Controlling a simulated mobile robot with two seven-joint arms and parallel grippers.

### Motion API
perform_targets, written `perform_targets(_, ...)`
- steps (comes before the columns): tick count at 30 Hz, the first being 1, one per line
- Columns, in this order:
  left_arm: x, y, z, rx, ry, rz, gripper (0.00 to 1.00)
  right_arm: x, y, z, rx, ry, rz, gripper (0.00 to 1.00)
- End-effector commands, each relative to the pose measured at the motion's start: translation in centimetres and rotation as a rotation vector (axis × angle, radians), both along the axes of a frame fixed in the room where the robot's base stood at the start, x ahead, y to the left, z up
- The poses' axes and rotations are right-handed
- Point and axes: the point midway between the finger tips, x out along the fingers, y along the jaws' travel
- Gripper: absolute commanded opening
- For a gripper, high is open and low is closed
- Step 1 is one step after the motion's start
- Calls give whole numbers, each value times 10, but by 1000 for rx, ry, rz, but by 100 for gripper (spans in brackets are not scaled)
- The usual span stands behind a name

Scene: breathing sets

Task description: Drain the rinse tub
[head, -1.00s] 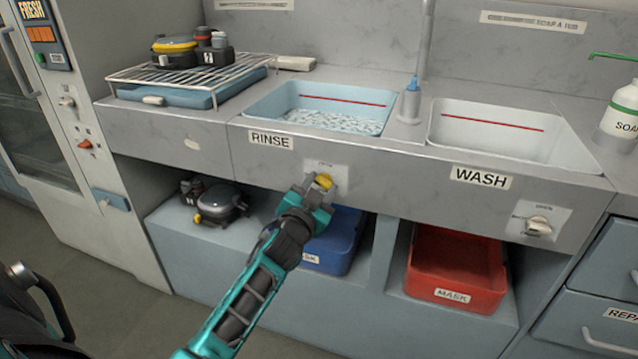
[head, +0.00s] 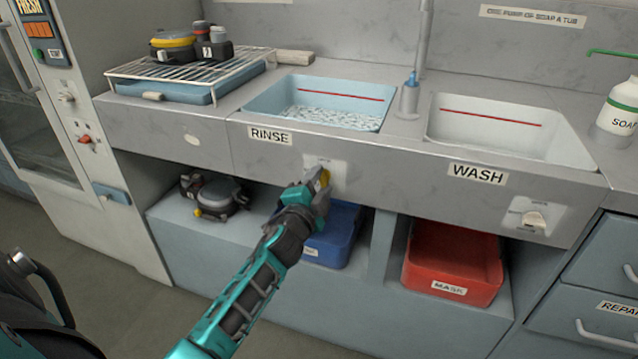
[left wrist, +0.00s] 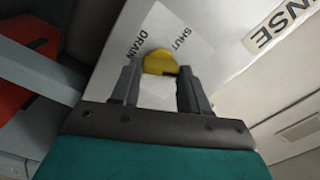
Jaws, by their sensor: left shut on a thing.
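The rinse tub (head: 262,98) is a light blue basin set in the grey counter, with a red line inside and rippled water at its bottom. A yellow drain knob (head: 325,178) sits on a pale plate on the counter's front, below the tub. It also shows in the left wrist view (left wrist: 159,62), beside the words DRAIN and SHUT. My left gripper (head: 318,184) is shut on the knob, with a finger on each side (left wrist: 158,84). The fingers partly hide the knob in the head view. My right gripper is not in view.
The wash tub (head: 560,145) is at the right, with its own white knob (head: 535,219) below. A blue bin (head: 335,240) and a red bin (head: 455,262) stand on the lower shelf. A wire rack (head: 120,74) holding breathing gear stands left of the rinse tub.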

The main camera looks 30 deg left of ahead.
Motion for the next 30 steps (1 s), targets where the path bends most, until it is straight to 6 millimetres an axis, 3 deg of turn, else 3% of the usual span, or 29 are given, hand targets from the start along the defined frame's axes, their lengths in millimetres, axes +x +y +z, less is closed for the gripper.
perform_targets(15,0,0,-1,21,6,0,14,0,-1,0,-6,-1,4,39)
perform_targets(16,0,0,-1,20,6,0,46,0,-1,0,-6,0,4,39)
perform_targets(24,0,0,0,19,6,0,70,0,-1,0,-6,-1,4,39)
perform_targets(30,0,0,0,19,5,0,70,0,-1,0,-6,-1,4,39)
